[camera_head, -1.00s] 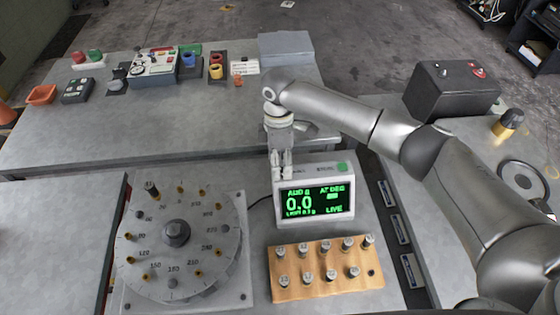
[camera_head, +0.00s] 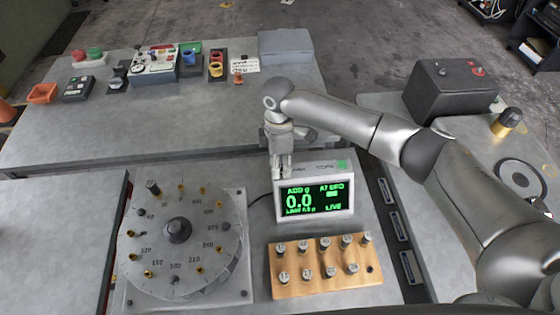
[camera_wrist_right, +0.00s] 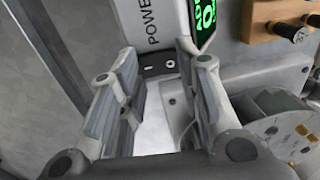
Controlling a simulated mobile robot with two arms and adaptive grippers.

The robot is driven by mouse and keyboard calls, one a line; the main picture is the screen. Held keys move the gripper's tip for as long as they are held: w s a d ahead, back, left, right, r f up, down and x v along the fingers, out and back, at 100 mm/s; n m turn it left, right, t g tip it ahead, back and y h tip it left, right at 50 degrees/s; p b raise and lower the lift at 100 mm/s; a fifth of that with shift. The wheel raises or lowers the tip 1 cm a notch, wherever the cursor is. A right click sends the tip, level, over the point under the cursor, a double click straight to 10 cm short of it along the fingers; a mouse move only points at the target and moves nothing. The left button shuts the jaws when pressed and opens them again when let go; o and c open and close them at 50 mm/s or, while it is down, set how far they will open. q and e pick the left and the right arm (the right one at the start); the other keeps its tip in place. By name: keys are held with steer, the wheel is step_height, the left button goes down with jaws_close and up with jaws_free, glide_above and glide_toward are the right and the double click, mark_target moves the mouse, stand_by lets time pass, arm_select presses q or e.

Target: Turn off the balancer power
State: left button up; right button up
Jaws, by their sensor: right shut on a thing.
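The balancer unit (camera_head: 264,194) is a white box with a lit green screen (camera_head: 313,200) reading 0.0 and LIVE. My right gripper (camera_head: 281,172) reaches down at the box's back left corner. In the right wrist view, my right gripper (camera_wrist_right: 164,66) straddles a dark plate with small white marks (camera_wrist_right: 160,66), beside the word POWER (camera_wrist_right: 151,22). Its fingers are shut on part of the balancer unit there. The exact contact is hard to make out. My left gripper is not in view.
A wooden block with several metal weights (camera_head: 325,266) lies in front of the unit. A numbered round dial plate (camera_head: 195,255) stands to the left. A black box (camera_head: 450,95) stands at the back right. The rear table (camera_head: 170,120) has clear room in front of its controls.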

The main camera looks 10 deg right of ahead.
steer(key=shift+s+r+t+p, duration=0.15)
steer(key=shift+t+p, duration=0.25)
steer(key=shift+p, duration=0.05)
steer(key=o, duration=1)
step_height(320, 180, up, 12)
steer(key=shift+f, duration=0.1)
steer(key=shift+w, duration=0.2)
